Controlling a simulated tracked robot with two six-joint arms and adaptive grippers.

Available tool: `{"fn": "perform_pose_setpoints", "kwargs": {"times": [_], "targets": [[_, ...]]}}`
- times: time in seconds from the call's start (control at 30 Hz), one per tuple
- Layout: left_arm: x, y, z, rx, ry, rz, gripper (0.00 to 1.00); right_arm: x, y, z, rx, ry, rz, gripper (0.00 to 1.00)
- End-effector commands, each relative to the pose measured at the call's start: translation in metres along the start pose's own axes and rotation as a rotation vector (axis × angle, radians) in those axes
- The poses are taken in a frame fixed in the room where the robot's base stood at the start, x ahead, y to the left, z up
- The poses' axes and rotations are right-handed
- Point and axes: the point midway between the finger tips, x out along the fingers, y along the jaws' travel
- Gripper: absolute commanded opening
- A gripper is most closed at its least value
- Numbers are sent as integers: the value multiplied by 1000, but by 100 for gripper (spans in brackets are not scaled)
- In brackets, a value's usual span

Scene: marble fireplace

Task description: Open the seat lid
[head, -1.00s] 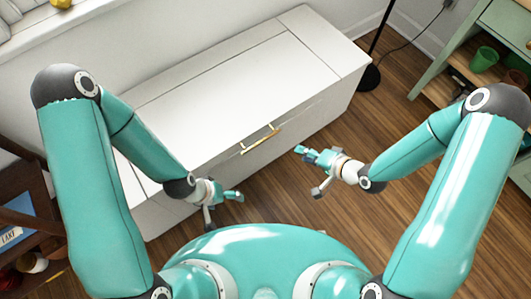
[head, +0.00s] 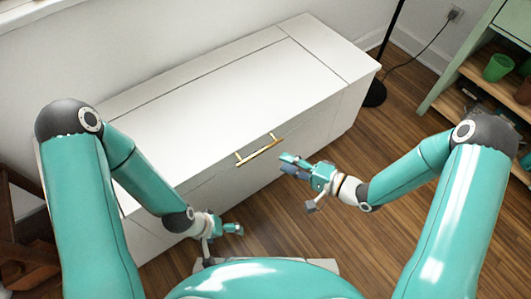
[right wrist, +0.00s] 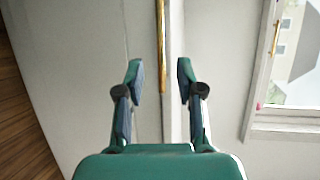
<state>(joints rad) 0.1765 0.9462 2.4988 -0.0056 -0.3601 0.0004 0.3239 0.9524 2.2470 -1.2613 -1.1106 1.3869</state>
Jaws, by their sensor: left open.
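The white bench with the seat lid (head: 235,105) stands against the wall, and its lid lies flat and closed. A brass handle (head: 259,150) sits at the lid's front edge; it also shows upright in the right wrist view (right wrist: 161,50). My right gripper (head: 289,166) is just in front of the handle, to its right, apart from it. In the right wrist view its fingers (right wrist: 160,75) are spread and empty, with the handle beyond the gap. My left gripper (head: 228,230) is low in front of the bench's left part, open and empty.
A green shelf (head: 455,85) with a green pot (head: 498,67) stands at the right. A black lamp pole (head: 390,40) rises behind the bench's right end. The wooden floor (head: 330,235) in front of the bench is clear. The lid top is bare.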

Motion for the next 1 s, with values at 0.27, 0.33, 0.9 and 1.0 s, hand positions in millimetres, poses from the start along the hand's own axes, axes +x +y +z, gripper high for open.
{"fn": "perform_pose_setpoints", "kwargs": {"times": [0.27,0.33,0.9,1.0], "targets": [[16,-6,0,0,0,0,92,61,2,1,-4,-3,-1,37],[18,-7,0,0,0,0,92,72,2,1,-3,-3,-1,37],[22,-8,0,0,-1,0,92,96,0,-1,0,2,0,37],[22,-8,0,0,-1,0,92,96,0,-1,-1,2,0,20]]}}
